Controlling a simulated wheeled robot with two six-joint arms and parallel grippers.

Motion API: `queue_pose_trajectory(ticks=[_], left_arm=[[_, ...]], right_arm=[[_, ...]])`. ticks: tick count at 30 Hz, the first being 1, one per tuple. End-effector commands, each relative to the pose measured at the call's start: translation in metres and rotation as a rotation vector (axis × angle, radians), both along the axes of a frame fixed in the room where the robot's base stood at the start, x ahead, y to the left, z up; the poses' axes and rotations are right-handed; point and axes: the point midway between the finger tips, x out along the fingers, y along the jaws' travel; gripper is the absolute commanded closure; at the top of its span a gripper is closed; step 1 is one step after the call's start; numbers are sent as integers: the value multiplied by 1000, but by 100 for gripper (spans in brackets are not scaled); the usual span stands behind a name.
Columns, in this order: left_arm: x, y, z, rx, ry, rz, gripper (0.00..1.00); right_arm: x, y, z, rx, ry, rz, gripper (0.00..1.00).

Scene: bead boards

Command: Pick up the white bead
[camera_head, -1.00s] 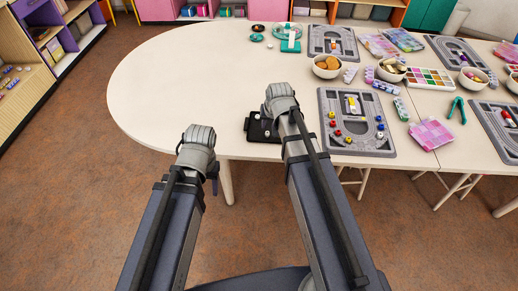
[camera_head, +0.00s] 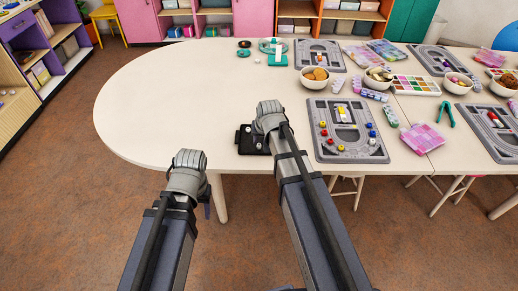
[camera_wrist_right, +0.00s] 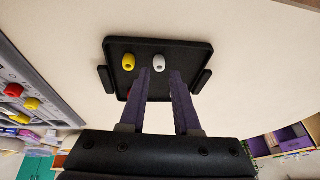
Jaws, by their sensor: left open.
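The white bead (camera_wrist_right: 159,63) lies in a small black tray (camera_wrist_right: 190,44) in the right wrist view, beside a yellow bead (camera_wrist_right: 126,61). A red bead (camera_wrist_right: 130,95) is mostly hidden behind a finger. My right gripper (camera_wrist_right: 161,74) is open and empty, its two purple fingertips just short of the white bead, which shows between them. In the head view the tray (camera_head: 243,140) is at the table's front edge, partly covered by my right wrist. My left gripper (camera_head: 205,205) hangs off the table's front edge; its fingers are mostly hidden.
A grey bead board (camera_head: 375,150) with coloured beads lies right of the tray. Bowls (camera_head: 314,80), a paint-like palette (camera_head: 415,83) and a pink bead box (camera_head: 423,138) stand farther right. The table's left part (camera_head: 165,100) is clear.

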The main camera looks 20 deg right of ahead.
Motion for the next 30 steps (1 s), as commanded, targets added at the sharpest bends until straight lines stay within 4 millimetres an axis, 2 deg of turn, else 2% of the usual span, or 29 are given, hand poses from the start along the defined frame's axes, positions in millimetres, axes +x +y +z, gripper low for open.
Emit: queue_pose_trajectory(ticks=[1, 7, 17, 25, 30], left_arm=[[0, 0, -11, 0, 0, 0, 45], [0, 0, -36, 0, 0, 0, 45], [0, 0, -38, 0, 0, -1, 45], [0, 0, -38, 0, 0, 0, 45], [0, 0, -38, 0, 0, 0, 45]], right_arm=[[3, 0, -11, 0, 0, 0, 69], [12, -1, -36, 0, 0, 0, 69], [15, -1, -38, 0, 0, 0, 69], [15, -1, -38, 0, 0, 0, 98], [15, -1, -38, 0, 0, 0, 100]])
